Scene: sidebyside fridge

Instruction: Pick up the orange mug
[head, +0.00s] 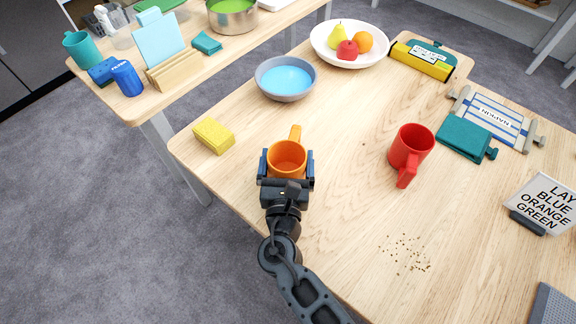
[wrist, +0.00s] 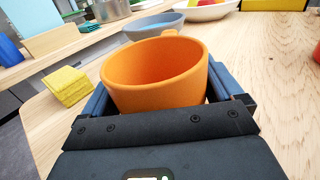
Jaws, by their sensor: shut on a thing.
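The orange mug (head: 287,158) is near the left edge of the wooden table, upright, with its handle pointing away from me. My gripper (head: 287,170) is around its body, one finger on each side, shut on it. In the wrist view the orange mug (wrist: 156,76) fills the space between the fingers of my gripper (wrist: 165,100). Its lower part is hidden by the gripper, so I cannot tell whether its base touches the table.
A yellow sponge (head: 214,136) lies to the left. A grey bowl (head: 286,78) with blue content stands behind the mug. A red mug (head: 410,150) stands to the right. A white fruit bowl (head: 350,45) is at the back. The wood between the two mugs is clear.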

